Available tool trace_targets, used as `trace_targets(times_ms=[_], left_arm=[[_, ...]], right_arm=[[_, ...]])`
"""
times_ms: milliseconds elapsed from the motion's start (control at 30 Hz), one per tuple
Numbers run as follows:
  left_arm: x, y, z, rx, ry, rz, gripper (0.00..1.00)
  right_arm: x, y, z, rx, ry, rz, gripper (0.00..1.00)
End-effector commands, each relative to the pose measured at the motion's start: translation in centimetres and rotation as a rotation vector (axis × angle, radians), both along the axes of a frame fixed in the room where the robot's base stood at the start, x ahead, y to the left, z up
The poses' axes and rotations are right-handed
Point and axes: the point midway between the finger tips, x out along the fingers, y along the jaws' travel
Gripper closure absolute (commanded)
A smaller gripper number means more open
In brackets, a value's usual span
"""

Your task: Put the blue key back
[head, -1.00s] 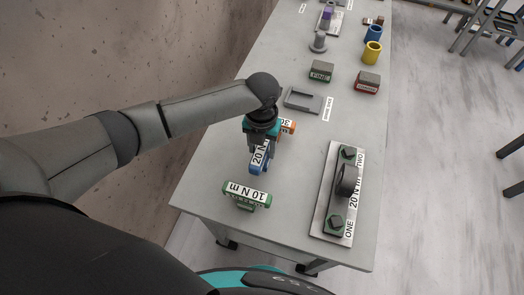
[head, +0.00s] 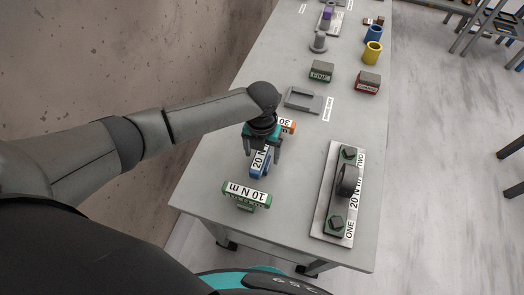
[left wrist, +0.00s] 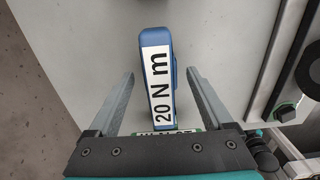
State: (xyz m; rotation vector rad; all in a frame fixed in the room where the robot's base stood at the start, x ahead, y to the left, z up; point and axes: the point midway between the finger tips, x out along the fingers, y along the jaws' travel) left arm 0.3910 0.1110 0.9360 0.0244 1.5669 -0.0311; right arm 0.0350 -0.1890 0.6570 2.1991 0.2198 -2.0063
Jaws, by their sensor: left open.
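The blue key (head: 260,163), labelled "20 N m", is upright on the grey bench between a green key and an orange one. My left gripper (head: 263,148) is above it, pointing down, with its fingers apart. In the left wrist view the blue key (left wrist: 159,85) lies between the two open fingers of the left gripper (left wrist: 159,75), with a visible gap on each side. Its lower end is partly hidden by the gripper body. My right gripper is not in view.
The green "10 N m" key (head: 246,195) stands just in front, the orange key (head: 288,126) just behind. A plate with two green-based bolts (head: 333,205) lies to the right. A grey tray (head: 304,100) and small blocks are farther back.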

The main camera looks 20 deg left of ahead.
Motion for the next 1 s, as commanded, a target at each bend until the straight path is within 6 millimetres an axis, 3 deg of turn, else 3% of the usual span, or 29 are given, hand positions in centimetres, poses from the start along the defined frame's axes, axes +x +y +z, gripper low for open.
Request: trace_targets(times_ms=[267,700,1000], left_arm=[[0.1,0.0,1.6,-0.001,-0.003,0.000,0.16],[0.1,0.1,10.4,0.000,-0.003,0.000,0.16],[0.0,0.1,12.4,0.000,0.000,0.001,0.16]], right_arm=[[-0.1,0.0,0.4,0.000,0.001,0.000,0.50],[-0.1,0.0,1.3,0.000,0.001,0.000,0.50],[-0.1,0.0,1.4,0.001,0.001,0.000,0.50]])
